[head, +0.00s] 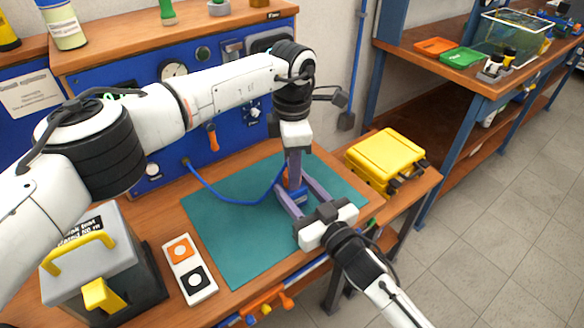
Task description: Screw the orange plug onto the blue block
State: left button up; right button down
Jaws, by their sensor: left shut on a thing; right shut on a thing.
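The blue block (297,196) is on the teal mat (232,256), between the fingers of my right gripper (293,192), which reaches in from the lower right and is shut on it. The orange plug (284,177) shows as a small orange patch just above the block. My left gripper (293,178) points straight down from above and is shut on the plug. The fingers hide most of the plug and part of the block. I cannot tell whether the plug is seated in the block.
A blue hose (232,201) runs from the blue panel (130,108) to the block area. A yellow case (387,160) stands at right. A grey box with yellow handle (92,243) and a white two-button plate (190,269) are at left.

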pick_arm(q)
jog(key=shift+m, duration=1)
jog(key=o, duration=1.2)
jog(key=shift+c, duration=0.2)
jog(key=shift+r, duration=0.1)
